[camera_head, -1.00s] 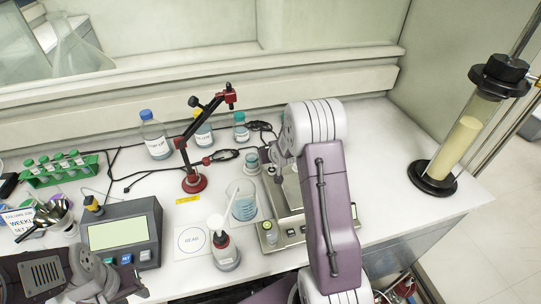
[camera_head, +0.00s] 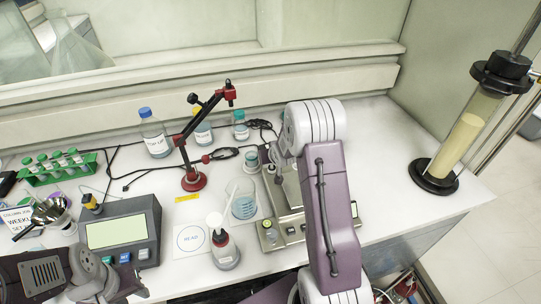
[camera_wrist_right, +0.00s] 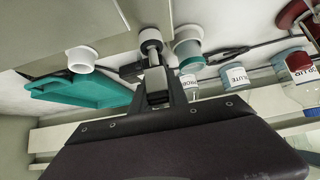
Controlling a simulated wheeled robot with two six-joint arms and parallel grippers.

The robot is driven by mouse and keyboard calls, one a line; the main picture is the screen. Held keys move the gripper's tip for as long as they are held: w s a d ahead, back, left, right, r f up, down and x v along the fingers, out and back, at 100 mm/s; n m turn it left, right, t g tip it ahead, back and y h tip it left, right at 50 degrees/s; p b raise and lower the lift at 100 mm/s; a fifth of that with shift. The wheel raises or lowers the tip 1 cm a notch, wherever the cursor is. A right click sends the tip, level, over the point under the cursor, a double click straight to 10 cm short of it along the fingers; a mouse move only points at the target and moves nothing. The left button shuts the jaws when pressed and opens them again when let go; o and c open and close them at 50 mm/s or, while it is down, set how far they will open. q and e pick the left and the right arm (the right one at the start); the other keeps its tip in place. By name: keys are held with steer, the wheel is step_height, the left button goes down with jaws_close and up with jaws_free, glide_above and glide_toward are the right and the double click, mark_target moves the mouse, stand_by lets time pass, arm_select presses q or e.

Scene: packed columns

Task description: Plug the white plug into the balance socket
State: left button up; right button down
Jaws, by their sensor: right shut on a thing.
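My right gripper (camera_wrist_right: 154,78) shows in the right wrist view, its dark fingers shut on a small white round-ended piece (camera_wrist_right: 150,37) that looks like the white plug.
A red clamp stand (camera_head: 193,181), a beaker of blue liquid (camera_head: 243,205) and a wash bottle (camera_head: 225,252) stand left of the balance. A glass column (camera_head: 455,150) stands at right. A teal tray (camera_wrist_right: 80,92) shows in the wrist view.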

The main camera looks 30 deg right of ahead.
steer(key=shift+f+b, duration=0.9)
steer(key=shift+f, duration=0.2)
steer(key=c, duration=1.2)
jaws_free()
steer(key=v, duration=0.9)
